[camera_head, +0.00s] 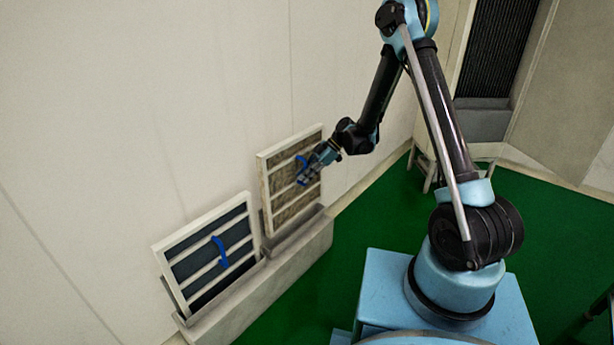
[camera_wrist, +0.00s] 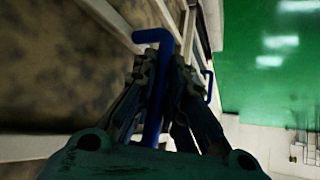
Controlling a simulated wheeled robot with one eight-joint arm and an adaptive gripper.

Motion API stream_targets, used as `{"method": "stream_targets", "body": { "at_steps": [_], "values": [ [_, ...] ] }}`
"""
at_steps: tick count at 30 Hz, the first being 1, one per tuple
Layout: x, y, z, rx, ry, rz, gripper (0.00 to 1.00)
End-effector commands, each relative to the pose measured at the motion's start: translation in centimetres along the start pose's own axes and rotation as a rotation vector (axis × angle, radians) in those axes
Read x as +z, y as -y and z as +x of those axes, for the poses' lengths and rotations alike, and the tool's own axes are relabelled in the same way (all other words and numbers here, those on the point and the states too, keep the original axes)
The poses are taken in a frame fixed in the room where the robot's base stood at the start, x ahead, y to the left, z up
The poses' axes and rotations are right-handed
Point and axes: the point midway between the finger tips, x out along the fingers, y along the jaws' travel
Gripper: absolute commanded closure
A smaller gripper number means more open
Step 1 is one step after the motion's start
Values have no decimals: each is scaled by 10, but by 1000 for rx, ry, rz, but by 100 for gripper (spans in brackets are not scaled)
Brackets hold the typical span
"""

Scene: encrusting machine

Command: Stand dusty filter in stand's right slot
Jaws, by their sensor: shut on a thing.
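The dusty filter (camera_head: 279,192), a pale frame with brown, mottled panels, is upright at the stand's right slot (camera_head: 297,232). Its lower edge is hidden behind the slot's grey wall, so I cannot tell how it is seated. My gripper (camera_head: 305,174) is shut on its blue handle, which lies between the fingers (camera_wrist: 156,85) in the wrist view. The filter's brown face (camera_wrist: 60,60) fills the left of that view. The stand (camera_head: 262,278) is a long grey block along the wall.
A second filter (camera_head: 208,262) with dark panels and a blue handle leans in the stand's left slot. A pale wall (camera_head: 130,110) rises close behind both. Green floor (camera_head: 365,215) is open to the right of the stand.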

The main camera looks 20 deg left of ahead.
Motion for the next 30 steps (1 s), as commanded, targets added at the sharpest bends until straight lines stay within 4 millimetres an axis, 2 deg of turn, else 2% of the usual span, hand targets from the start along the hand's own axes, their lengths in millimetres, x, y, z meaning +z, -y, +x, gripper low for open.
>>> {"method": "stream_targets", "body": {
  "at_steps": [30],
  "values": [
    [16,-1,17,1,-1,1,100]
  ]
}}
